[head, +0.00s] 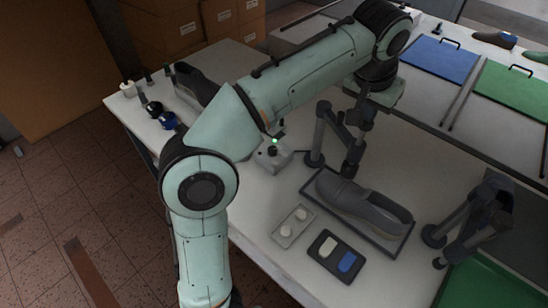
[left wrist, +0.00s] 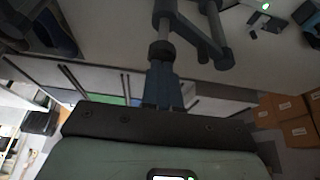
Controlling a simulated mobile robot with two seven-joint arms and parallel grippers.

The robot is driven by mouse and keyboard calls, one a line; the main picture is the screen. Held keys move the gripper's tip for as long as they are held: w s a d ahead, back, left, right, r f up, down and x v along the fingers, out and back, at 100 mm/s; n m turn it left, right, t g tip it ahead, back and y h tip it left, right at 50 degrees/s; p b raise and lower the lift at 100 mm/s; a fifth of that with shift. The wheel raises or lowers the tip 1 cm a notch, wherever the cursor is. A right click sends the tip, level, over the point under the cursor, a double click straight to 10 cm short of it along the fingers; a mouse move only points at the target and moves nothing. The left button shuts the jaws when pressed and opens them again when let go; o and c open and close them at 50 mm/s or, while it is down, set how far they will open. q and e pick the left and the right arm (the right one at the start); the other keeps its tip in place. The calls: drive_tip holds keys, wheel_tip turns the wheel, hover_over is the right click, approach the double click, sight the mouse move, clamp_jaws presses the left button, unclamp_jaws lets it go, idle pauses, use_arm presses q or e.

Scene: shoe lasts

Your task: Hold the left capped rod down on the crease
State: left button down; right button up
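A dark grey shoe form (head: 372,212) lies on a dark board on the white table. The left capped rod (head: 352,165) hangs from a dark post stand (head: 316,140) behind the shoe form, its lower end close to it; I cannot tell whether it touches the crease. My left gripper (left wrist: 162,88) is over this rod, largely hidden by my wrist in the head view. In the left wrist view its blue-grey fingers are close together at the rod's dark cap (left wrist: 160,50) and appear shut on it. A similar right stand (head: 478,215) stands right of the shoe form. My right gripper is not in view.
A grey box with a lit green lamp (head: 273,154) stands left of the left stand. A plate with two pale knobs (head: 285,234) and a dark tray with white and blue pieces (head: 323,262) lie in front. A green surface (head: 490,285) fills the lower right. Blue (head: 438,58) and green mats lie behind.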

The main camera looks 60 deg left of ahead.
sight(365, 124)
use_arm(q)
drive_tip(key=shift+f+b, duration=1.05)
drive_tip(key=shift+f, duration=0.6)
drive_tip(key=shift+r, duration=0.1)
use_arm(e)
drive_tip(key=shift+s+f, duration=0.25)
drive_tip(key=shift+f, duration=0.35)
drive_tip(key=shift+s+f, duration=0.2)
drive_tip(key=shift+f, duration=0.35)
use_arm(q)
drive_tip(key=shift+f, duration=0.3)
drive_tip(key=shift+r+p, duration=0.2)
drive_tip(key=shift+p, duration=0.35)
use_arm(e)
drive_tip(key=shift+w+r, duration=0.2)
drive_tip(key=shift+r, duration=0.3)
use_arm(q)
drive_tip(key=shift+r, duration=0.1)
drive_tip(key=shift+r+p, duration=0.9)
drive_tip(key=shift+r, duration=0.25)
drive_tip(key=shift+r+p, duration=1.2)
drive_tip(key=shift+r, duration=0.3)
drive_tip(key=shift+w, duration=0.1)
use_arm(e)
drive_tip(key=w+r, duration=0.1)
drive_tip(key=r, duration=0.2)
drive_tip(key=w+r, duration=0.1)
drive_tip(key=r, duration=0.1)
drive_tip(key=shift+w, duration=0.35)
